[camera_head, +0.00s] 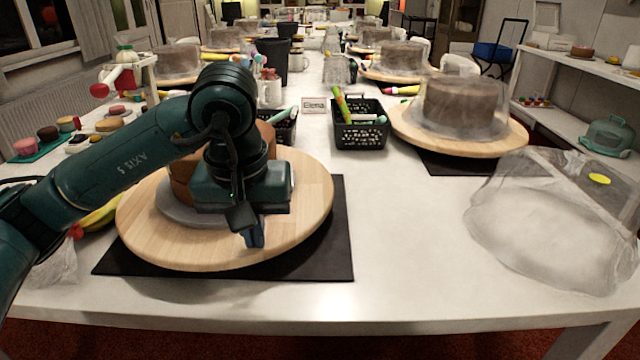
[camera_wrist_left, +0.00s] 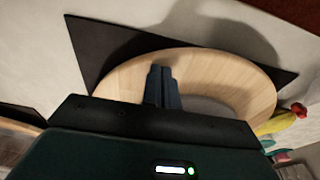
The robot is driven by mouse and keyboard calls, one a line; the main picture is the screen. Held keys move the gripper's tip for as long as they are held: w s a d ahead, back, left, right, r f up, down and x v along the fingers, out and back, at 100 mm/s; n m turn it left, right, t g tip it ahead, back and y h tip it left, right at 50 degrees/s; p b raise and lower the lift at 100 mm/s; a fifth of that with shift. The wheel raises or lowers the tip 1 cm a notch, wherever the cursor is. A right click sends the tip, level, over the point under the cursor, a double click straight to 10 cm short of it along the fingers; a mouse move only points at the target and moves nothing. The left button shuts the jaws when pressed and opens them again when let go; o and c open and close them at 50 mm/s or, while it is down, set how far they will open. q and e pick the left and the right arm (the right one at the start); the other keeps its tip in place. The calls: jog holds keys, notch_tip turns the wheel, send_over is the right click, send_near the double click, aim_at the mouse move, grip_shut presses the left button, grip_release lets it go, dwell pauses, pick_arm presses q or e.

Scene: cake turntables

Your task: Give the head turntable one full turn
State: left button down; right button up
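The head turntable (camera_head: 150,232) is a round pale wooden board on a black mat (camera_head: 338,225) at the near left of the table. A brown cake (camera_head: 180,188) stands on it on a grey disc (camera_head: 182,213), mostly hidden behind my left arm. My left gripper (camera_head: 252,238) points down over the front right part of the board, between the cake and the rim. In the left wrist view the turntable (camera_wrist_left: 240,75) lies beyond its two fingers (camera_wrist_left: 162,85), which are together with nothing seen between them. I cannot tell whether the fingertips touch the wood. My right gripper is not in view.
A clear plastic cover (camera_head: 540,225) lies at the right front. A second turntable (camera_head: 515,140) with a covered cake stands behind it. A black basket (camera_head: 360,130) of pens and a name card (camera_head: 314,105) stand behind the head turntable. The table's middle front is clear.

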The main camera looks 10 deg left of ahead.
aim_at(295, 230)
pick_arm(q)
jog(key=shift+s+d+f, duration=0.1)
jog(key=shift+f, duration=0.25)
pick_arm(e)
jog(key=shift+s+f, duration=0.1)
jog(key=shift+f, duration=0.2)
pick_arm(q)
jog(key=w+d, duration=0.4)
jog(key=w, duration=0.1)
jog(key=shift+d, duration=0.1)
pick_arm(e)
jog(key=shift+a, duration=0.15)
